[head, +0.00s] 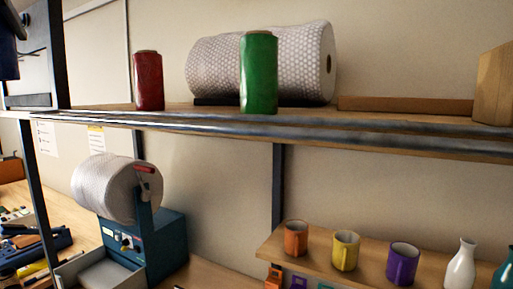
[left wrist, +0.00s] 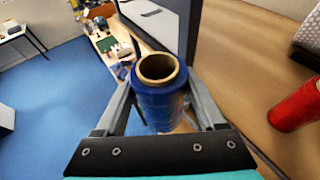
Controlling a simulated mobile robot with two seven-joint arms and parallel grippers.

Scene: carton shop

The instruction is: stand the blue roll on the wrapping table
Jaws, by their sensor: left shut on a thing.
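The blue roll (left wrist: 160,100), with a brown cardboard core, is held between the two fingers of my left gripper (left wrist: 160,85) in the left wrist view. My left gripper is shut on it, and the roll is clear of the shelf. In the head view, a dark blue part of the roll (head: 8,52) shows at the upper left edge. A wooden table (head: 215,276) stands below the shelf, with a blue wrap dispenser on it; I cannot tell for sure that it is the wrapping table. My right gripper is in neither view.
The upper shelf (head: 300,120) bears a red roll (head: 148,80), a green roll (head: 259,72) and a large bubble-wrap roll (head: 205,70). The dispenser (head: 160,245) holds another bubble-wrap roll. A dark post (head: 52,50) stands at the shelf's left. Mugs and vases line a lower shelf (head: 320,262).

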